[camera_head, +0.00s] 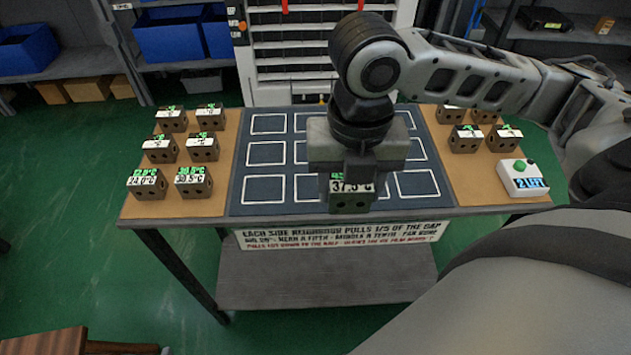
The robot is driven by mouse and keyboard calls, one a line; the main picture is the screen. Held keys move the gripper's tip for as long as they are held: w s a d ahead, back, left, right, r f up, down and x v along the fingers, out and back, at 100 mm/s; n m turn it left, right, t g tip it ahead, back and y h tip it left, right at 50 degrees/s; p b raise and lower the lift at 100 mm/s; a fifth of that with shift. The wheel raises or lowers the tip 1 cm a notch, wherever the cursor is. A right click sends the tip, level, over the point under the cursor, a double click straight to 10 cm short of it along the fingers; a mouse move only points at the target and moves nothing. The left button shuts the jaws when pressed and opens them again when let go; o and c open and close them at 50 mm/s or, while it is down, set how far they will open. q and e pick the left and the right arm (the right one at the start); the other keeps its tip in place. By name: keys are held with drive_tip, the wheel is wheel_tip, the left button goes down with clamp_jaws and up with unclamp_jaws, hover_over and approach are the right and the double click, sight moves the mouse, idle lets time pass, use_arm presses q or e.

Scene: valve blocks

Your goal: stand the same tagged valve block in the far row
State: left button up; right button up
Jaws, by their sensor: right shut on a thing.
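My right gripper (353,172) hangs from above, shut on a tagged valve block (350,203) over the near part of the dark mat (238,190). The block's white label appears to read 37.5°C; its green top line is partly hidden. I cannot tell whether the block touches the mat. The mat has rows of white-outlined squares. In the far row, the left square (268,123) is empty. My right arm and gripper hide parts of the middle columns. My left gripper is not in view.
Several tagged blocks stand on the left brown board (221,170), more on the right board (490,187). A white box with a green button (523,178) reads "2 LEFT". A printed sign (340,236) hangs at the table's front edge. Visible squares look empty.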

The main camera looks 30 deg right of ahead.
drive_tip(key=w+d+f, duration=0.2)
drive_tip(key=w+f, duration=0.2)
drive_tip(key=w, duration=0.4)
hover_over(315, 187)
wheel_tip(315, 187, down, 6)
drive_tip(key=shift+s+r+b, duration=0.1)
drive_tip(key=shift+r+b, duration=0.1)
drive_tip(key=shift+b, duration=0.25)
drive_tip(key=shift+f, duration=1.6)
drive_tip(key=shift+f, duration=0.2)
drive_tip(key=o, duration=1.6)
drive_tip(key=shift+c, duration=0.2)
wheel_tip(315, 187, up, 12)
drive_tip(key=shift+r+p, duration=0.15)
drive_tip(key=shift+p, duration=0.15)
